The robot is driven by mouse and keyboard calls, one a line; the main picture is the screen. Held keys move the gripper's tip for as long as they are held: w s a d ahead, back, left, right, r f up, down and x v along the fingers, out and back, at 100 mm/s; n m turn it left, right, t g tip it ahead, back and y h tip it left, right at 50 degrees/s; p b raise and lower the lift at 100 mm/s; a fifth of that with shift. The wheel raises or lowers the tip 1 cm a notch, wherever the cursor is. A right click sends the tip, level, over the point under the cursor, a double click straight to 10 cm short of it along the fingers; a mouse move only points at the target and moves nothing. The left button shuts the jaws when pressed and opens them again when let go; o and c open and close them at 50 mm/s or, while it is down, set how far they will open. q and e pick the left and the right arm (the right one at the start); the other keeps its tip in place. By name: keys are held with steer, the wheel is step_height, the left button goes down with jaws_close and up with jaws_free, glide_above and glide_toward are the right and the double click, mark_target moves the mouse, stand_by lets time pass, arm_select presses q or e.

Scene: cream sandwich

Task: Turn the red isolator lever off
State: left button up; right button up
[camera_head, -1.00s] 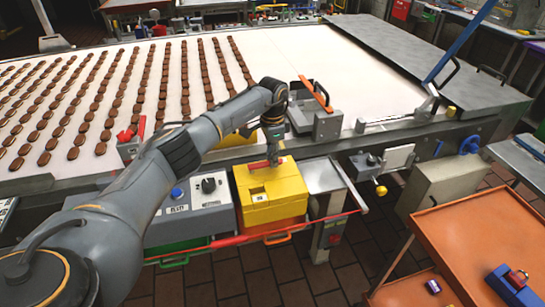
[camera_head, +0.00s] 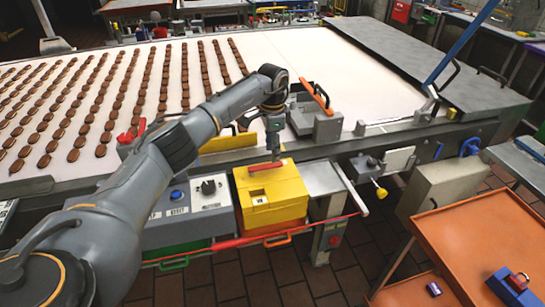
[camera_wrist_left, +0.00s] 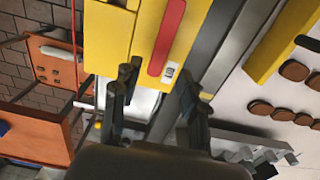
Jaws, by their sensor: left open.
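The red isolator lever (camera_head: 264,167) is a flat red bar lying across the top of the yellow box (camera_head: 272,197). In the left wrist view, the lever (camera_wrist_left: 167,38) runs along the yellow face, with a small white label near its lower end. My left gripper (camera_head: 273,150) is just above and behind the lever in the head view. In the wrist view, its two dark fingers (camera_wrist_left: 158,92) are spread apart with nothing held between them. The lever lies beyond the fingertips, roughly between their lines; contact is not visible. My right gripper is out of view.
A grey control box (camera_head: 190,207) with a blue button and black knob stands left of the yellow box. A red rail (camera_head: 225,243) runs along the front. The conveyor (camera_head: 220,90) with biscuit rows lies behind. An orange trolley (camera_head: 470,240) stands at right.

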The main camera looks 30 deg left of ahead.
mark_target(272, 164)
arm_select(q)
step_height(272, 164, up, 8)
stand_by(0.6)
